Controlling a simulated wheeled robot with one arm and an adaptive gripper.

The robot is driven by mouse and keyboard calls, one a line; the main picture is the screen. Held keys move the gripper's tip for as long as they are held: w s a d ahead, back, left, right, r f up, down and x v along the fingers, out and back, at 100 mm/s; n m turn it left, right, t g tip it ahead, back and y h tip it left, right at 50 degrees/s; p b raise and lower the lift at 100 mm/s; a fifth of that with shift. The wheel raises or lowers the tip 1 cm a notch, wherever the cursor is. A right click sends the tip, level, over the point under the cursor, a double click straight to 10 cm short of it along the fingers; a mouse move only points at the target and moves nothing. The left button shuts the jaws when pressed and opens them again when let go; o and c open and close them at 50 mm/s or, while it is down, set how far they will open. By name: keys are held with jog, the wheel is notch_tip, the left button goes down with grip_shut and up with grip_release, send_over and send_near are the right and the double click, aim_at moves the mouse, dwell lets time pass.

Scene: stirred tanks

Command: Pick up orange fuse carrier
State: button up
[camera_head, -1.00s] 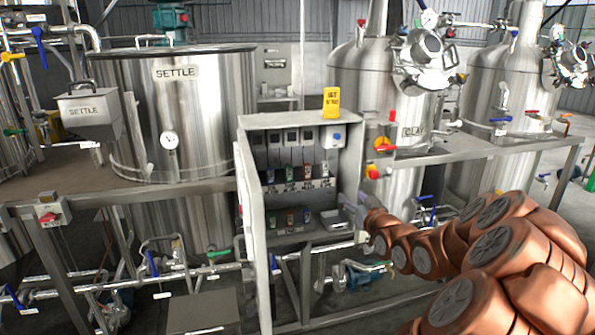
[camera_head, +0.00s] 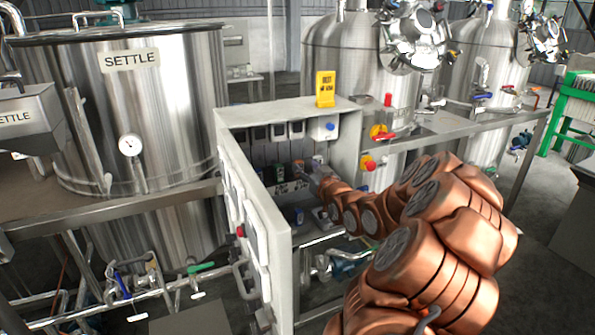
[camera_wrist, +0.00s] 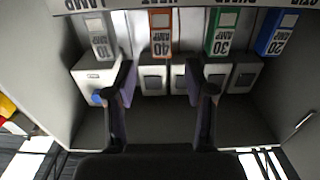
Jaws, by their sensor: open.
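The orange fuse carrier (camera_wrist: 161,34), marked 40 AMP, is at the top middle of the wrist view, in a row inside the cabinet. My gripper (camera_wrist: 160,80) is open and empty. Its two dark fingers stand apart on either side of the orange carrier's line, short of it and not touching it. A grey carrier (camera_wrist: 101,36) is left of the orange one; a green carrier (camera_wrist: 217,34) and a blue carrier (camera_wrist: 275,34) are right of it. In the head view my gripper (camera_head: 308,174) reaches into the cabinet; its fingers are too small to make out.
A yellow sign (camera_head: 325,89) stands on top. Steel tanks (camera_head: 130,100) are behind.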

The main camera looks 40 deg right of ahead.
aim_at(301, 162)
jog(key=shift+p+x, duration=1.2)
jog(key=shift+x, duration=1.05)
jog(key=shift+w+f, duration=0.2)
jog(key=shift+w, duration=0.25)
grip_shut()
